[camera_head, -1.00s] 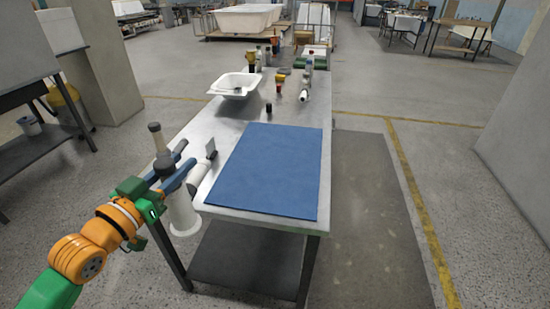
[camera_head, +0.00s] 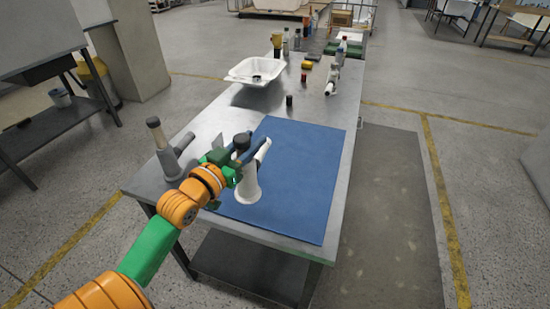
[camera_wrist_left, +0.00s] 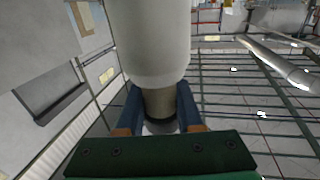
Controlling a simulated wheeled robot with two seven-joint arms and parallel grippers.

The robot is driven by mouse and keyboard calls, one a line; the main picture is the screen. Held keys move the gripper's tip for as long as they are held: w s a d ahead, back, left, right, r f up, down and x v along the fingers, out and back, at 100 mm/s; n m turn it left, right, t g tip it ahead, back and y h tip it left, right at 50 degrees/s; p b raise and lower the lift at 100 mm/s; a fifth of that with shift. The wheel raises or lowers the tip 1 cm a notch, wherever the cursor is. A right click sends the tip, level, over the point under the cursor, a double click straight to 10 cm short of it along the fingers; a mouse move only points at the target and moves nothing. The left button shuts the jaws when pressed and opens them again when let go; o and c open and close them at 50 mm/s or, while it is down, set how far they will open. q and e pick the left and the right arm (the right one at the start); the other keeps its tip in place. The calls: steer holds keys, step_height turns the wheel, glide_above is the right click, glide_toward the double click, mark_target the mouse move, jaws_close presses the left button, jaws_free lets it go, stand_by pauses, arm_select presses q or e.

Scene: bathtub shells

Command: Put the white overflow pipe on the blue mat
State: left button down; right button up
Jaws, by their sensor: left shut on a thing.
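The white overflow pipe (camera_head: 247,186) is upright with a slanted side branch, over the left part of the blue mat (camera_head: 300,178). I cannot tell whether its foot touches the mat. My left gripper (camera_head: 238,162) is shut on the pipe near its upper part; the arm hides some of it. In the left wrist view, the blue fingers (camera_wrist_left: 161,106) close around a narrow beige section, with the wide white part of the pipe (camera_wrist_left: 150,40) beyond. My right gripper is not in view.
A grey pipe fitting with a dark cap (camera_head: 165,148) stands at the table's left edge. A white basin (camera_head: 258,71), small dark and yellow items, and several bottles stand farther back. The mat's right and far parts are clear.

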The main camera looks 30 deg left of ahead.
mark_target(250, 187)
arm_select(q)
steer(key=w+d+f+b, duration=0.1)
steer(key=w+d+f, duration=0.1)
steer(key=w+f, duration=0.3)
step_height(250, 187, down, 4)
steer(key=shift+w+f, duration=0.25)
steer(key=shift+w, duration=0.1)
steer(key=c, duration=0.6)
jaws_free()
steer(key=shift+o, duration=0.2)
steer(key=shift+s, duration=0.1)
steer(key=s, duration=1)
steer(key=shift+s+d+f+b, duration=0.1)
steer(key=shift+s+d+b, duration=0.05)
steer(key=shift+s+b, duration=0.25)
steer(key=shift+s, duration=0.5)
